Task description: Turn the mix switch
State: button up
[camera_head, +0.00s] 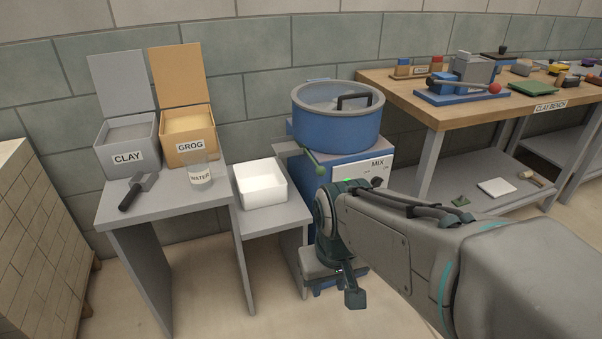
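The mix switch (378,181) is a small dark knob on the white panel (361,175) marked MIX, on the front of the blue mixer (338,128). My arm comes in from the lower right and covers the lower part of the panel and much of the mixer's base. My gripper (353,292) hangs low in front of the base, below and left of the switch and apart from it. One dark fingertip shows clearly; the spread of the fingers is hidden. The knob's exact setting is too small to read.
A white bin (261,184) stands on a low shelf. A grey table (165,192) holds clay (129,145) and grog (187,133) boxes, a water cup (200,176) and a scoop (138,191). The clay bench (437,108) stands right.

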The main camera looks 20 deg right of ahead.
aim_at(376, 182)
jog(key=z, duration=0.55)
jog(key=i, duration=0.85)
jog(key=z, duration=0.5)
